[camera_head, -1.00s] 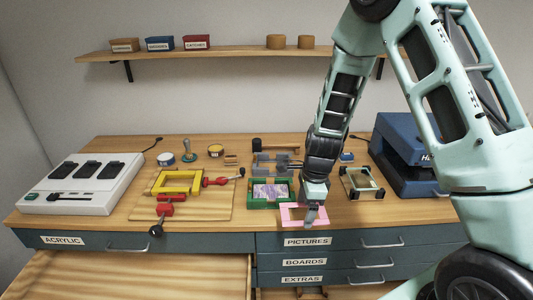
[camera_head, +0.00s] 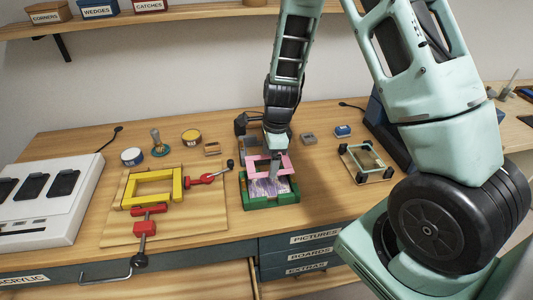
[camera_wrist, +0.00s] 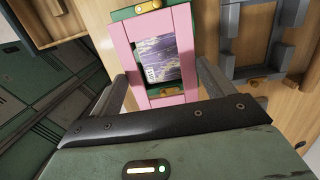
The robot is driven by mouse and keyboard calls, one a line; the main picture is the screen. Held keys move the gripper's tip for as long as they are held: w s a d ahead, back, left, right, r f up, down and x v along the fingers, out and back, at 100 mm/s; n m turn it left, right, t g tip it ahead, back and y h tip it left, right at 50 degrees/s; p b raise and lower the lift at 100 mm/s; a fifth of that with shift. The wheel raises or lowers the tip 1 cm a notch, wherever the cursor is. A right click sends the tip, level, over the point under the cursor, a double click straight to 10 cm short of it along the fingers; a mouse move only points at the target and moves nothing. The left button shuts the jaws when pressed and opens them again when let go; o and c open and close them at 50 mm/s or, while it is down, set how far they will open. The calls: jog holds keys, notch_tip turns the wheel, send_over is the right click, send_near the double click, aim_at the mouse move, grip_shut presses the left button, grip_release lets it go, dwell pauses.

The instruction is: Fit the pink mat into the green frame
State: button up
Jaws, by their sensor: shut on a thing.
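The pink mat (camera_head: 251,166) is a flat rectangular ring with an open window. My gripper (camera_head: 273,178) is shut on the mat's right part and holds it above the green frame. The green frame (camera_head: 247,203) lies on the workbench with a purple and white picture (camera_head: 266,188) inside it. In the wrist view the pink mat (camera_wrist: 131,58) covers much of the green frame (camera_wrist: 123,14), and the picture (camera_wrist: 163,55) shows through the window. Brass-coloured catches sit on the frame's ends. The gap between mat and frame is hard to judge.
A yellow frame (camera_head: 127,189) with red clamps lies on a wooden board (camera_head: 200,223) to the left. Tins, a stamp-like tool and small blocks stand behind. A grey corner jig (camera_wrist: 255,50) is close beside the green frame. A glass-like frame (camera_head: 367,158) lies to the right.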

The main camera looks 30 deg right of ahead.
aim_at(268, 186)
jog(key=shift+f+b, duration=3.35)
jog(key=shift+f, duration=1)
jog(key=shift+f, duration=0.15)
jog(key=o, duration=0.9)
notch_tip(268, 186, up, 8)
jog(key=p, duration=0.7)
